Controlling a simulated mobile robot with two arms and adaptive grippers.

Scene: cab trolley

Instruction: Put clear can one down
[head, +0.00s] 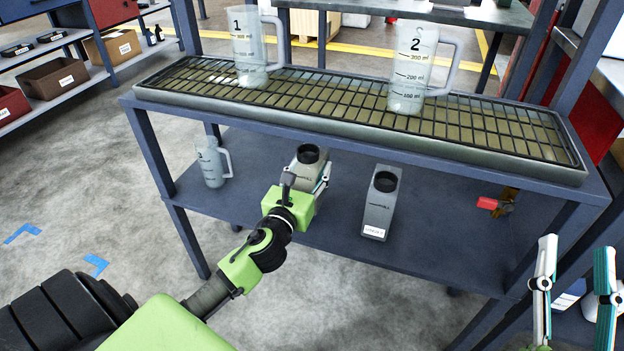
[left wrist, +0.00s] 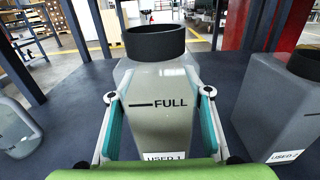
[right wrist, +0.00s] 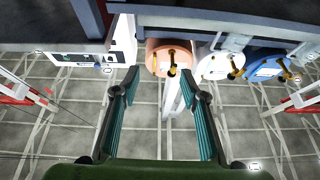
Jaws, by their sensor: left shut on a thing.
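The can labelled USED-1 (left wrist: 163,82) is a pale, see-through grey can with a black round neck and a FULL mark. It stands upright at the lower shelf in the head view (head: 306,174), partly hidden by my left gripper (head: 308,190). In the left wrist view, the left gripper's fingers are closed on both sides of the can. Its base is hidden, so I cannot tell if it touches the shelf. My right gripper (head: 575,278) is open and empty, right of the trolley; its spread fingers show in the right wrist view (right wrist: 167,80).
A similar can labelled USED-2 (head: 380,208) stands to the right on the lower shelf (head: 440,245). A clear jug (head: 211,163) stands at its left end. Jugs 1 (head: 247,50) and 2 (head: 408,75) stand on the upper grate (head: 330,98). A trolley post is near the left.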

